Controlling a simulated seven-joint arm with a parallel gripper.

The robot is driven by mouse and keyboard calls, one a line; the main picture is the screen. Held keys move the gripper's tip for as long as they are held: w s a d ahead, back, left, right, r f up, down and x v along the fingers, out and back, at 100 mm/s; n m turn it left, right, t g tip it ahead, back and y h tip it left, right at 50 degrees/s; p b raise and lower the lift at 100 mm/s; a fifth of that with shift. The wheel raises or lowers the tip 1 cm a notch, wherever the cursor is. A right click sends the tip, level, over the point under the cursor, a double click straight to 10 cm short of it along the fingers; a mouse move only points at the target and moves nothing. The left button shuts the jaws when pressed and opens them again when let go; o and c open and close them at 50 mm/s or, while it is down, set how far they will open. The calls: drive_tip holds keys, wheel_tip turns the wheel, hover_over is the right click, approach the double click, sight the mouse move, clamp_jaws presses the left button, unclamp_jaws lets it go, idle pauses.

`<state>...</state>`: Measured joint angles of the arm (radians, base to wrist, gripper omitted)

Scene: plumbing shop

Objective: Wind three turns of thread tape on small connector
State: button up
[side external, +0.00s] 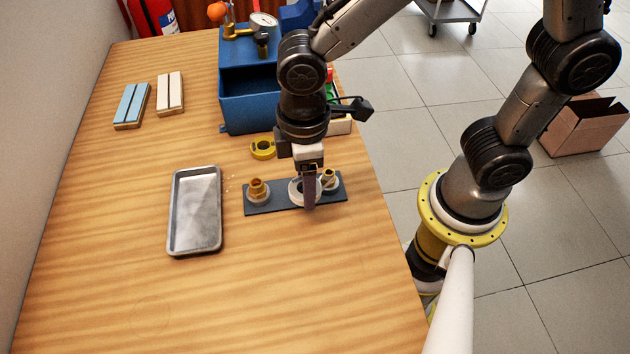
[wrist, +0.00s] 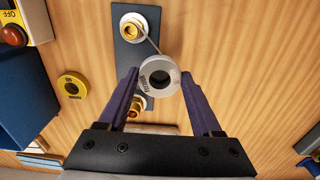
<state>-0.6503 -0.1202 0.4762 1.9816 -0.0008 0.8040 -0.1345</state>
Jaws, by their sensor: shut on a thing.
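My gripper (side external: 309,203) is shut on a white roll of thread tape (wrist: 159,77), above the dark plate (side external: 288,207). The roll also shows beside my fingers in the side view (side external: 295,192). Two brass connectors stand upright on the plate, each in a pale round base. The right one (side external: 329,176) looks slimmer in the side view and is partly behind my gripper; in the wrist view it is the upper one (wrist: 131,29). A thin white strand runs from the roll to it. The other connector (side external: 257,188) is partly hidden by my left finger in the wrist view. Turns of tape cannot be counted.
A yellow tape roll (side external: 262,149) lies behind the plate. A metal tray (side external: 195,211) is to the left. A blue bin (side external: 252,102) stands at the back, with a gauge (side external: 263,20) beyond. Two slotted blocks lie at the far left. The front of the table is clear.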

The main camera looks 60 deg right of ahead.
drive_tip(key=shift+w+d, duration=0.35)
drive_tip(key=shift+w, duration=0.5)
drive_tip(key=shift+w+d, duration=0.3)
drive_tip(key=shift+w, duration=0.5)
drive_tip(key=shift+w+d, duration=0.9)
drive_tip(key=shift+d, duration=0.25)
drive_tip(key=shift+w+d, duration=0.15)
drive_tip(key=shift+d, duration=0.55)
drive_tip(key=shift+w+d, duration=0.1)
drive_tip(key=shift+d, duration=0.55)
drive_tip(key=shift+s+d, duration=0.3)
drive_tip(key=shift+d, duration=0.65)
drive_tip(key=shift+s+d, duration=0.25)
drive_tip(key=shift+d, duration=0.65)
drive_tip(key=shift+s+d, duration=1)
drive_tip(key=shift+s, duration=0.25)
drive_tip(key=shift+s+d, duration=0.15)
drive_tip(key=shift+s, duration=0.65)
drive_tip(key=shift+s+d, duration=0.15)
drive_tip(key=shift+s, duration=0.65)
drive_tip(key=shift+s+a, duration=0.3)
drive_tip(key=shift+s, duration=0.5)
drive_tip(key=shift+s+a, duration=0.25)
drive_tip(key=shift+s, duration=0.5)
drive_tip(key=shift+s+a, duration=1.05)
drive_tip(key=shift+a, duration=0.2)
drive_tip(key=shift+s+a, duration=0.15)
drive_tip(key=shift+a, duration=0.65)
drive_tip(key=shift+s+a, duration=0.1)
drive_tip(key=shift+a, duration=0.7)
